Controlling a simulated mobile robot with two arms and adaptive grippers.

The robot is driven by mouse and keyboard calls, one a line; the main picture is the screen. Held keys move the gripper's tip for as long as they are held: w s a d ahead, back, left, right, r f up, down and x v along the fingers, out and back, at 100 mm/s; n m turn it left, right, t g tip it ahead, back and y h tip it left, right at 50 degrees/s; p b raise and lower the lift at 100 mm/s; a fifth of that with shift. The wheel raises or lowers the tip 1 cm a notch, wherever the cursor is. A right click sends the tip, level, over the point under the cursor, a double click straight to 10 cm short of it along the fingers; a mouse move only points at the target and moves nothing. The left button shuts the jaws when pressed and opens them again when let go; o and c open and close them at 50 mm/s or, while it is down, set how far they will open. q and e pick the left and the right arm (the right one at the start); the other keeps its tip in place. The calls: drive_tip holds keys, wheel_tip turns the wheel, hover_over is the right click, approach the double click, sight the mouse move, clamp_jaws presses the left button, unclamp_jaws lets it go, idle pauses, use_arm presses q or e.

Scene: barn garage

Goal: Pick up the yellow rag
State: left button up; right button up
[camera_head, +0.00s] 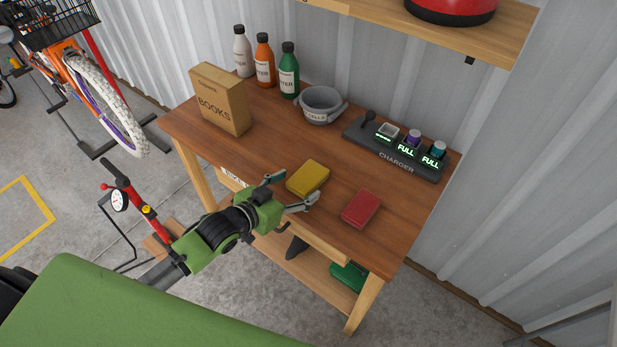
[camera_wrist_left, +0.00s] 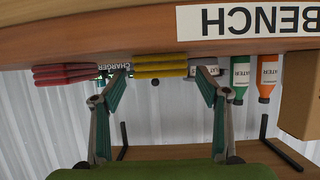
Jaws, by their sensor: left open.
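The yellow rag (camera_head: 308,178) is a folded, layered block lying flat near the front edge of the wooden workbench (camera_head: 268,140). My left gripper (camera_head: 293,190) is open at the bench's front edge, its fingers pointing at the rag. One finger is on each side of the rag's near end, and nothing is held. In the left wrist view, which is upside down, the yellow rag (camera_wrist_left: 158,66) lies between the two open fingertips (camera_wrist_left: 160,82), seen edge on. I cannot tell whether the fingers touch it. My right gripper is not in view.
A red rag (camera_head: 361,209) lies to the right. Behind are a charger (camera_head: 395,155), a grey cup (camera_head: 320,105), several bottles (camera_head: 264,62) and a books box (camera_head: 220,100). A shelf (camera_head: 430,28) overhangs the back. A red pump (camera_head: 133,190) stands left of my arm.

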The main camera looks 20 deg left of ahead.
sight(302, 181)
use_arm(q)
drive_tip(key=shift+w+d, duration=0.15)
drive_tip(key=shift+w, duration=0.3)
drive_tip(key=p+x, duration=0.1)
drive_tip(key=x, duration=0.3)
drive_tip(key=shift+f, duration=0.1)
drive_tip(key=c, duration=1.1)
